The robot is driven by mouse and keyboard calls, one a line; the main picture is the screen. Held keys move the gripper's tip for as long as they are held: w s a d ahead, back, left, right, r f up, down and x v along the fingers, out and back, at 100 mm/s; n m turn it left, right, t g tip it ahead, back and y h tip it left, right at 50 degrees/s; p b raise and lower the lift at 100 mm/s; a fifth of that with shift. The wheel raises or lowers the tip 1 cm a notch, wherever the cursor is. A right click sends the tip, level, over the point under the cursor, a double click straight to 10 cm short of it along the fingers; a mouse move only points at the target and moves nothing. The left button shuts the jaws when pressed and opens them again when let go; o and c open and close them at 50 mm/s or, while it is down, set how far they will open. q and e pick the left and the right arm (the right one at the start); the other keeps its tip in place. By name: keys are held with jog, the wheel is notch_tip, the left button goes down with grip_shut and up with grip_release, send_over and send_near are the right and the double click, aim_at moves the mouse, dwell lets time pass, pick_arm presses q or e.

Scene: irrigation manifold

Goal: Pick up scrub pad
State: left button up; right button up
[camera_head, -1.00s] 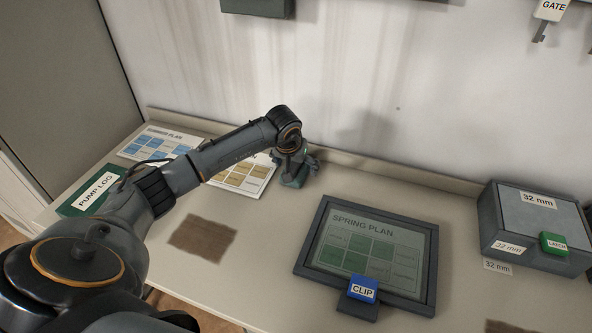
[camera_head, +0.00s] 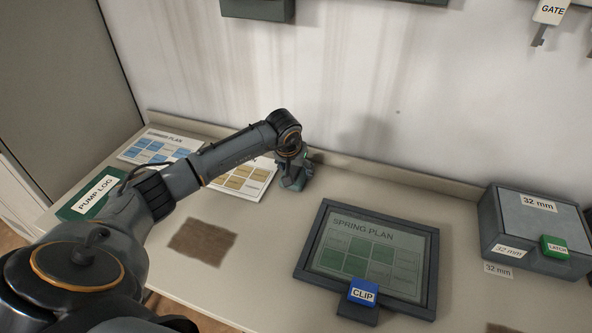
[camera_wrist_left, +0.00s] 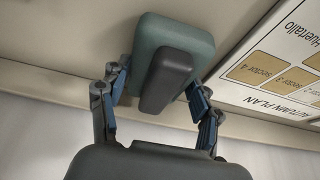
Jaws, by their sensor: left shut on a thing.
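The scrub pad (camera_wrist_left: 192,42) is a teal-green block with a dark grey grip on its face, filling the upper middle of the left wrist view. In the head view it shows small (camera_head: 291,184) at the back of the bench, near the wall, mostly hidden by my gripper. My left gripper (camera_wrist_left: 160,90) is shut on the scrub pad, with a blue-lined finger on each side of it. In the head view the gripper (camera_head: 296,173) points down at the bench. I cannot tell whether the pad touches the bench. My right gripper is not in view.
The autumn plan sheet (camera_wrist_left: 280,75) lies close beside the pad. A framed spring plan (camera_head: 368,251) with a blue clip (camera_head: 363,292) lies right of centre. A grey 32 mm box (camera_head: 537,222) stands far right. A brown patch (camera_head: 202,241) and pump log (camera_head: 95,196) lie left.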

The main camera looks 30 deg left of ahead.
pick_arm(q)
jog(key=shift+r, duration=0.3)
jog(key=shift+w+a+r, duration=0.1)
jog(key=shift+r, duration=0.15)
jog(key=shift+r+b, duration=0.35)
jog(key=shift+r, duration=0.6)
jog(key=s+d+r, duration=0.1)
jog(key=r, duration=0.1)
jog(key=s+d+r, duration=0.1)
jog(key=r, duration=0.1)
jog(key=s+d+r, duration=0.1)
jog(key=r, duration=0.1)
jog(key=shift+s+d+r+b, duration=0.1)
jog(key=shift+d+r+b, duration=0.05)
jog(key=shift+d+b, duration=0.2)
jog(key=s+d+r+b, duration=0.1)
jog(key=s+d+r, duration=0.3)
jog(key=s+d, duration=0.2)
jog(key=shift+s+d, duration=0.15)
jog(key=shift+d, duration=0.35)
jog(key=shift+r, duration=0.1)
